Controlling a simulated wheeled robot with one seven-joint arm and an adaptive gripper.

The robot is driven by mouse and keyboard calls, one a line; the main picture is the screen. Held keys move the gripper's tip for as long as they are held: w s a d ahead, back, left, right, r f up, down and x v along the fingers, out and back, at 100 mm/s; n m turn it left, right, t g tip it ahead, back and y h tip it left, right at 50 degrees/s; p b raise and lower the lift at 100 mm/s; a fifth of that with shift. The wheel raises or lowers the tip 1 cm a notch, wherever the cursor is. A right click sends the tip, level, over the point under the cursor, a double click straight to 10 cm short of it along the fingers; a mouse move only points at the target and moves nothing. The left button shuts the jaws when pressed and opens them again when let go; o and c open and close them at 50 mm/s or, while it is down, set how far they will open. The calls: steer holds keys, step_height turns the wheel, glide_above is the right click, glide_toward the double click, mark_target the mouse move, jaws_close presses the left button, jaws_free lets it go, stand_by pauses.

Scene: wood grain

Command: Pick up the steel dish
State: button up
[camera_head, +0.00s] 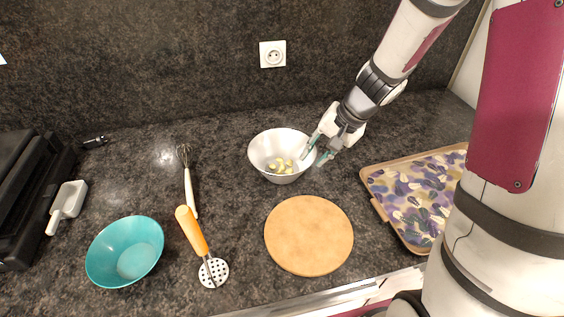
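The steel dish (258,158) is a round, pale silvery bowl standing upright on the dark counter near the middle of the head view. My gripper (312,160) is at the right rim of the dish, pointing down. Its two teal-tipped fingers are apart, one on the inner side of the rim and one outside it. Whether either finger touches the wall cannot be told from this view. The gripper hides part of the dish's right rim.
A round wooden board (309,236) lies just in front of the dish. A patterned tray (420,190) is to the right. A whisk (188,180), an orange-handled masher (195,235) and a teal bowl (125,252) are to the left. A scoop (68,203) lies further left.

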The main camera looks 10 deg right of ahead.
mark_target(309, 161)
steer(key=shift+x, duration=1.9)
steer(key=shift+s, duration=0.1)
jaws_close()
